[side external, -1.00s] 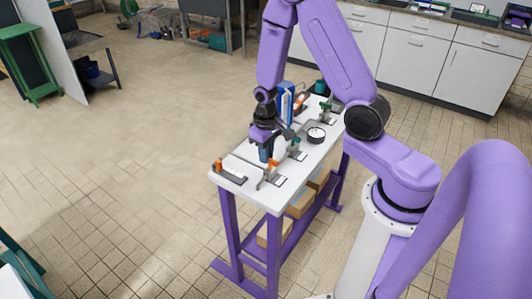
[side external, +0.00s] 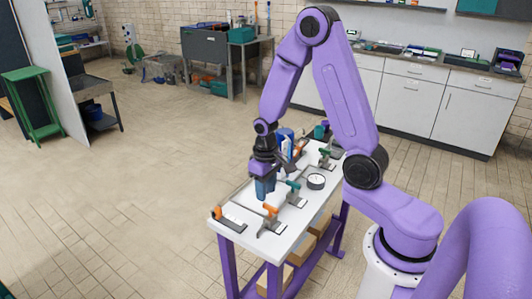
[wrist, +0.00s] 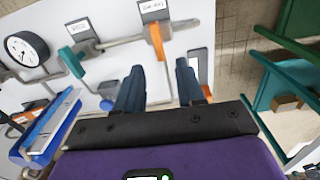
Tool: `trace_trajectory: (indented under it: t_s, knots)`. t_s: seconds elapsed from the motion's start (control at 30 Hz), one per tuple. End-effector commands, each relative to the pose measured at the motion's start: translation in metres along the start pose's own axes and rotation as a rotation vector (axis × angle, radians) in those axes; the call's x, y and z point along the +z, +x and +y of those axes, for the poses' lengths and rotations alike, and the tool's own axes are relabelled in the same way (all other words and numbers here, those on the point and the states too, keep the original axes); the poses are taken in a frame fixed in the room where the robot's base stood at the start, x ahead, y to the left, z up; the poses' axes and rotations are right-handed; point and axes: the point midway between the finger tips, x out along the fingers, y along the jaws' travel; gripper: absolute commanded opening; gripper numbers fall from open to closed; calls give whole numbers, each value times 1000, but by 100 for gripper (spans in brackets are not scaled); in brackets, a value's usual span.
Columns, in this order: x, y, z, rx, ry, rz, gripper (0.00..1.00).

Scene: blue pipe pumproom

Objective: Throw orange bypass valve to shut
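An orange lever (side external: 270,211) stands upright on a grey valve near the front of the white table. In the wrist view this lever (wrist: 157,42) hangs from a grey pipe beside a dark label with unreadable small print. A second orange lever (side external: 217,212) is at the table's left corner; it is partly hidden by a finger in the wrist view (wrist: 206,92). I cannot tell by label which one is the bypass. My gripper (side external: 265,188) hovers above the table behind the front lever. Its blue fingers (wrist: 158,88) are apart with nothing between them; the front lever lies beyond the tips.
A teal lever (side external: 293,185) and a round gauge (side external: 316,181) are close to my gripper. A blue object (side external: 284,134), another orange lever (side external: 300,150) and a green lever (side external: 324,153) are farther back. Boxes (side external: 318,225) sit on the lower shelf. The floor left of the table is open.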

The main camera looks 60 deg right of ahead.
Motion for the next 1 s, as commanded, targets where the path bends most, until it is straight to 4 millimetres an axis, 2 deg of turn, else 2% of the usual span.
trace_trajectory:
  t_s: [0.6, 0.8, 1.0]
  knots:
    - [-1, -102, 0, 0, 1, 7, 38]
    - [0, -123, 0, 0, 0, 4, 38]
    - [0, -129, 0, 0, 1, 1, 38]
